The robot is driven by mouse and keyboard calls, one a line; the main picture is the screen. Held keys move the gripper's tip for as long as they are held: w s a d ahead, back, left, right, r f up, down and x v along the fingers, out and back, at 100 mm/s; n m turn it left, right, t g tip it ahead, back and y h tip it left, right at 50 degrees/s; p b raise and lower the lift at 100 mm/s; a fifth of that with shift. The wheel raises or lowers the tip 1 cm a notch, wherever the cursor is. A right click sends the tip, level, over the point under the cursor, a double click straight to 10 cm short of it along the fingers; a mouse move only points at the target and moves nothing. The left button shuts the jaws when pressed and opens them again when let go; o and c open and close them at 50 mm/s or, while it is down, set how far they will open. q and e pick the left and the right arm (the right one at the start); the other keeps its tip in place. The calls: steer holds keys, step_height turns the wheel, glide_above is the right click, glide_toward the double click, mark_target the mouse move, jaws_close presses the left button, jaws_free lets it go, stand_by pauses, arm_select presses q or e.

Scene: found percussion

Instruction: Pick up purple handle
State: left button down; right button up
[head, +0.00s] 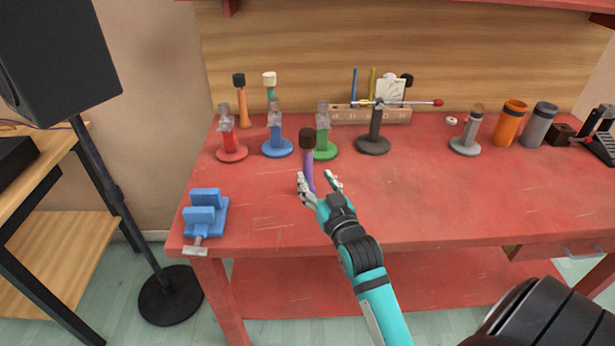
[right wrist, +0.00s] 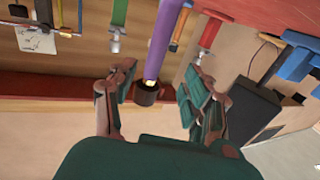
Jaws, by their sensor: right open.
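The purple handle (head: 308,173) stands upright near the middle of the red table, with a dark brown head (head: 307,139) on top. My right gripper (head: 318,184) is open at the handle's lower part, and one finger hides part of its lower end. In the right wrist view the purple handle (right wrist: 164,38) shows between the two spread fingers of the right gripper (right wrist: 160,82), its dark head (right wrist: 147,94) towards the palm. I cannot tell whether a finger touches it. My left gripper is not in view.
Red (head: 231,143), blue (head: 277,139) and green (head: 325,142) round-based stands are behind the handle. A grey stand (head: 374,135) holds a rod. A blue vise (head: 205,213) sits at the left front edge. The table's right front (head: 470,205) is clear.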

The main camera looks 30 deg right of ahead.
mark_target(309, 166)
steer(key=x, duration=0.8)
steer(key=shift+s+d+f+p, duration=0.1)
steer(key=shift+d+f+p, duration=0.15)
steer(key=shift+p, duration=0.1)
steer(key=shift+r, duration=0.1)
jaws_close()
